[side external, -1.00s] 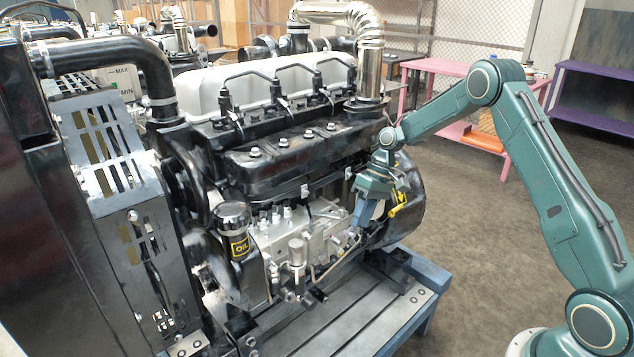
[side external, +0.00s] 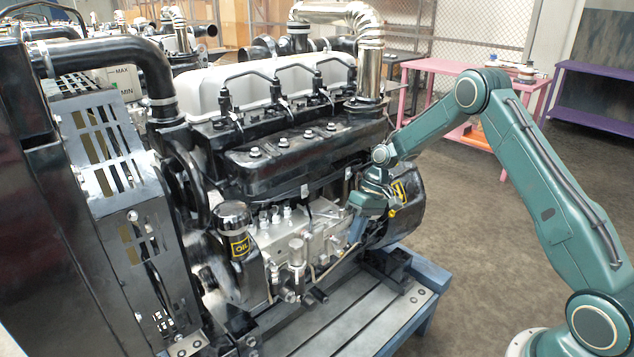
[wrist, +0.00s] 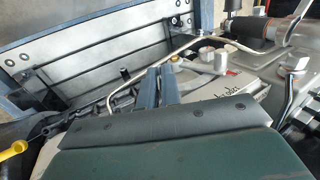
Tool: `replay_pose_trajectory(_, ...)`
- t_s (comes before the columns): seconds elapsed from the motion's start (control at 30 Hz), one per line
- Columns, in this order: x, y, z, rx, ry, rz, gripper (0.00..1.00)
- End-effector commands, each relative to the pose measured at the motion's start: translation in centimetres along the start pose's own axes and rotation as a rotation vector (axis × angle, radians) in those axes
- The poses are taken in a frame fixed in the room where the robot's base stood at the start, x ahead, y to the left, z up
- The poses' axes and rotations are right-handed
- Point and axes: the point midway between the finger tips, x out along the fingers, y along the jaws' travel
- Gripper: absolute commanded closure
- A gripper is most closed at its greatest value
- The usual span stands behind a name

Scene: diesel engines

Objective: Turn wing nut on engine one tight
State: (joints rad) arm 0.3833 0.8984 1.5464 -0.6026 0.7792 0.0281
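The engine (side external: 300,150) is black with a white top cover and silver pump parts low on its near side. My gripper (side external: 352,240) points down beside the right end of the silver pump block (side external: 315,235). In the wrist view my gripper's two blue fingers (wrist: 160,72) stand close together over the engine's side, near a thin bent metal pipe (wrist: 140,90). I cannot make out a wing nut in either view, and whether the fingers touch or hold anything is unclear. A small black upright post (wrist: 125,73) stands left of the fingertips.
A yellow-ended dipstick or handle (side external: 392,212) is close to my wrist and shows in the wrist view (wrist: 15,148). The oil filler (side external: 234,228) is further left. The engine sits on a blue-grey stand (side external: 415,300). Open floor lies to the right.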

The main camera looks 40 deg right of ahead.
Motion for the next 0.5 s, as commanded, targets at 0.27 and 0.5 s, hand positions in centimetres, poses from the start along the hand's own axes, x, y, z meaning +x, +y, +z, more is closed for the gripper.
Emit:
replay_pose_trajectory(0.27, 0.07, 0.14, -0.02, 0.003, 0.0, -0.026, 1.0)
replay_pose_trajectory(0.5, 0.13, 0.28, -0.05, 0.005, 0.0, -0.118, 1.0)
